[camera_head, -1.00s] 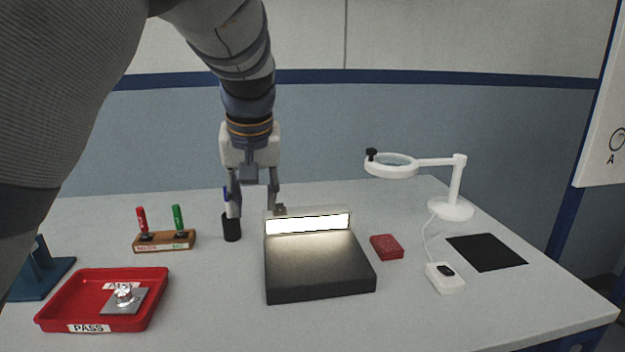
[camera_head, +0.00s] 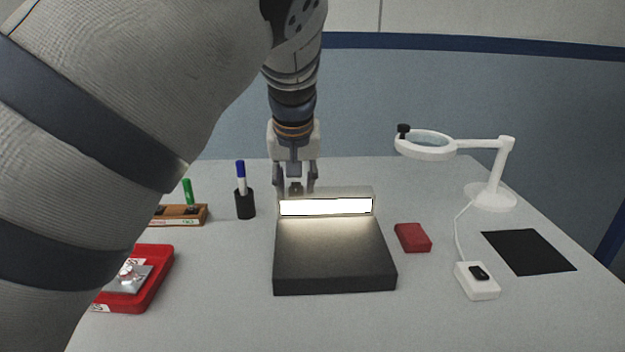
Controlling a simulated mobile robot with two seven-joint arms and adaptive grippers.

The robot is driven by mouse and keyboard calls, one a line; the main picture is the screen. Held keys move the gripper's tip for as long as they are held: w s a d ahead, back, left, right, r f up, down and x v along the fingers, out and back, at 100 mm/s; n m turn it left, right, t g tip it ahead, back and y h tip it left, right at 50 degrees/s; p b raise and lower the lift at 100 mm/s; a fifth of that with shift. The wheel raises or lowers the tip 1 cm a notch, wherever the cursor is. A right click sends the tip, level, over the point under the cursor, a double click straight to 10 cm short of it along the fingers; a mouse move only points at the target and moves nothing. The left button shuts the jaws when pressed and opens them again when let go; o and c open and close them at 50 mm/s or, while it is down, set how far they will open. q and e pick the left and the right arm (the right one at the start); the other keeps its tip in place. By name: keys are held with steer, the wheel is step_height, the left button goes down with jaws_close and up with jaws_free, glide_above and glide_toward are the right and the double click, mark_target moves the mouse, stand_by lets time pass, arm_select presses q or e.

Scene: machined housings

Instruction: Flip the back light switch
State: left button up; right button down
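The back light (camera_head: 335,257) is a dark slanted block with a grey housing along its rear edge. A bright strip (camera_head: 325,207) on that housing is lit. A small dark part (camera_head: 296,188), perhaps its switch, shows at the housing's top left. My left gripper (camera_head: 296,186) points down behind the housing's left end, its fingers apart on either side of this part. The fingertips are partly hidden by the housing, and I cannot tell whether they touch anything. My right gripper is not in view.
A pen cup (camera_head: 245,204) stands left of the back light. A red block (camera_head: 412,237), a white magnifier lamp (camera_head: 490,195), its white switch box (camera_head: 477,281) and a black mat (camera_head: 528,252) are to the right. My arm partly covers the red tray (camera_head: 157,283) and wooden marker holder (camera_head: 190,216).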

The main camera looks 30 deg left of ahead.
arm_select(q)
jaws_close()
steer(key=shift+w+f, duration=0.1)
steer(key=shift+w, duration=0.1)
steer(key=g+b, duration=0.1)
steer(key=g+h+b, duration=0.1)
steer(key=w+g+h+b, duration=0.1)
steer(key=g, duration=0.1)
steer(key=shift+a, duration=0.3)
steer(key=shift+s+h, duration=0.1)
steer(key=shift+h, duration=0.2)
steer(key=shift+r, duration=0.3)
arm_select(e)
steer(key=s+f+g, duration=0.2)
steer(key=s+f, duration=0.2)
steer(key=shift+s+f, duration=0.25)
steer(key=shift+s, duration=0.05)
arm_select(q)
jaws_free()
